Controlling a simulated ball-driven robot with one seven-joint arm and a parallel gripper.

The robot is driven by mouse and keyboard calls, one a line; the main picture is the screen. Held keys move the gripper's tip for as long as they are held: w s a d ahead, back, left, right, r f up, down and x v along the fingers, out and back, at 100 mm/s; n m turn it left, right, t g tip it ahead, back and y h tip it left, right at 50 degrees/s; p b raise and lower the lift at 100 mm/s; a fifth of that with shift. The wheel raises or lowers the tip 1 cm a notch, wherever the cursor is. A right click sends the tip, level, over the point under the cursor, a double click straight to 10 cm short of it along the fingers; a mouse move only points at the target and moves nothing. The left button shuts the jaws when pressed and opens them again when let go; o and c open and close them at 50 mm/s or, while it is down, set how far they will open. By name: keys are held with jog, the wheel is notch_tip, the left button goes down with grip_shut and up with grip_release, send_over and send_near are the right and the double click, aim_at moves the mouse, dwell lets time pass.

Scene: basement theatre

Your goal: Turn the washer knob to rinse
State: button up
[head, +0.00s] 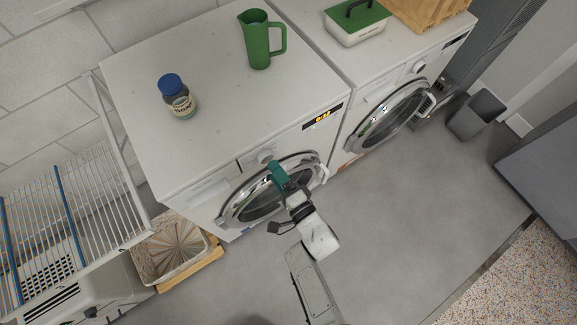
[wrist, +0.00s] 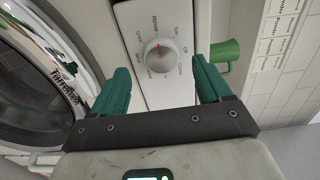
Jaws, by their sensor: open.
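The washer (head: 225,95) stands at the centre of the head view, with its round door (head: 270,190) below the control panel. The white knob (wrist: 158,54) faces me in the wrist view, with a red pointer mark near its upper part and small labels around it on the panel (wrist: 158,88). The label above it seems to read Rinse, but the print is small.
A green pitcher (head: 258,45) and a blue-capped soap jar (head: 177,97) stand on the washer. A second machine (head: 375,60) on the right carries a green-lidded box (head: 355,25) and a wooden crate (head: 430,10). A basket (head: 172,247) and wire rack (head: 70,215) are at left.

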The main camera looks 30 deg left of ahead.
jog(key=p+v, duration=0.2)
jog(key=v, duration=0.4)
jog(key=shift+s+d, duration=0.2)
jog(key=shift+d, duration=0.15)
